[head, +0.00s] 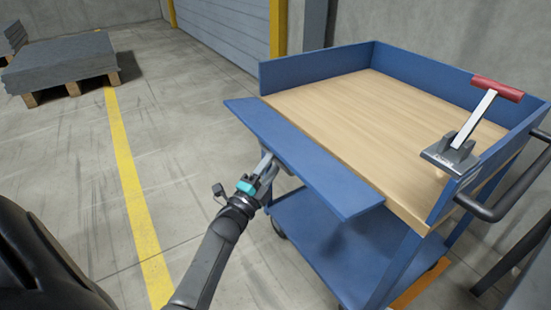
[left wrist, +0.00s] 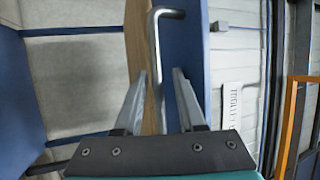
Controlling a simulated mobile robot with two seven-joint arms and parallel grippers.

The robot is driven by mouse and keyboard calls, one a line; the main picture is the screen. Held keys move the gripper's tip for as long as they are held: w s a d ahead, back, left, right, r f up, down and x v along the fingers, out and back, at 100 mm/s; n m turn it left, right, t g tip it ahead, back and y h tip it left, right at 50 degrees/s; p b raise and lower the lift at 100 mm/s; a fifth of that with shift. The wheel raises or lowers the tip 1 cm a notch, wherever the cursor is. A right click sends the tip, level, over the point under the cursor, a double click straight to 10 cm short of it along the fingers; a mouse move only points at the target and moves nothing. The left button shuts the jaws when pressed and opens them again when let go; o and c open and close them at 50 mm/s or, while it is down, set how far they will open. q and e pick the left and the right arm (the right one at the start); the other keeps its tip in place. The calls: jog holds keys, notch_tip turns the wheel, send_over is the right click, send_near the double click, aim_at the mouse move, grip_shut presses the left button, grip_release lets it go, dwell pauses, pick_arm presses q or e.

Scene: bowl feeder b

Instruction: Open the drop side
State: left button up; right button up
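The blue drop side (head: 300,155) is the long panel on the near left edge of the cart's wooden deck (head: 355,115). It is tipped outward, away from the deck; its exact angle is hard to tell. My left gripper (head: 268,163) is at the outer edge of this panel, its tips partly hidden there. In the left wrist view, a bent metal rod (left wrist: 158,50) stands between the two fingers of my left gripper (left wrist: 161,72). The fingers are apart, with gaps visible beside the rod. My right gripper is not in view.
A black push handle (head: 510,195) sticks out on the right. A lower blue shelf (head: 330,245) lies below. A loaded pallet (head: 62,65) stands far left; the floor between is clear.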

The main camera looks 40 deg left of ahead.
pick_arm(q)
jog(key=shift+s+d, duration=0.1)
jog(key=shift+d, duration=0.05)
jog(key=v, duration=1.5)
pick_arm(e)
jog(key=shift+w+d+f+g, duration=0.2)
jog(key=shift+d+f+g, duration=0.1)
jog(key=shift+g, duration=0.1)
